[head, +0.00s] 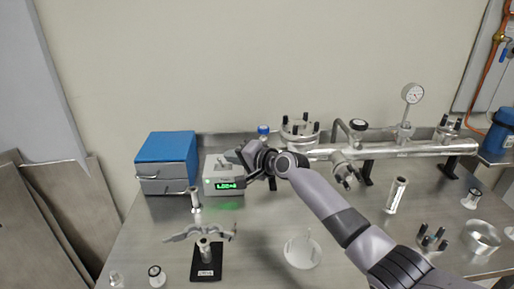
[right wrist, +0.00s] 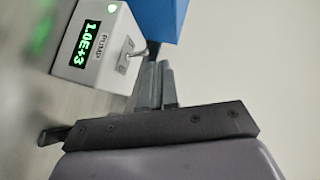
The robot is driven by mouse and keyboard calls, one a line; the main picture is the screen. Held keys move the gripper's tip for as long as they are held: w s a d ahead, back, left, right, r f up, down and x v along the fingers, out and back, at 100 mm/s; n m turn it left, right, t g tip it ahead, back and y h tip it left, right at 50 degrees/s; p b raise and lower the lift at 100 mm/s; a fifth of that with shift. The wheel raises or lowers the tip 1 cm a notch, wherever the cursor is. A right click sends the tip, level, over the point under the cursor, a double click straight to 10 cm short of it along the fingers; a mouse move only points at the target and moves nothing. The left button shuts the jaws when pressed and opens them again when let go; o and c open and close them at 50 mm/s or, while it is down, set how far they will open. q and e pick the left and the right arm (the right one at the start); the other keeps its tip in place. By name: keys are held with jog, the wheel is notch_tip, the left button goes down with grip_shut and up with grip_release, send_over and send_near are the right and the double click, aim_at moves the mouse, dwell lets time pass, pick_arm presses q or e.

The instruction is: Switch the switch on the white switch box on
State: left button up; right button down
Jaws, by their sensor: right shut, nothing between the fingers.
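The white switch box (head: 222,198) stands on the bench beside a blue-topped box. It has a green lit display (head: 226,185). In the right wrist view the white switch box (right wrist: 92,72) appears tilted, its display (right wrist: 92,41) reading 1.0E+3, with a PUMP label and a round green light. The metal toggle switch (right wrist: 134,51) sticks out beside the label. My right gripper (head: 236,157) is at the box's upper right; its fingers (right wrist: 158,68) are shut and empty, with tips close to the toggle. I cannot tell whether they touch it. My left gripper is not in view.
The blue-topped box (head: 166,146) stands left of the switch box. A stand with a clamp (head: 206,262) is in front. A metal pipe assembly (head: 400,150) with a gauge (head: 412,93) runs along the back right. A white round dish (head: 303,254) lies at front centre.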

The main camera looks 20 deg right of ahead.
jog(key=s+d+r+p, duration=0.1)
jog(key=s+d+r, duration=0.2)
jog(key=s+r, duration=0.2)
jog(key=shift+s+r, duration=0.2)
jog(key=shift+s, duration=0.85)
jog(key=shift+d, duration=0.1)
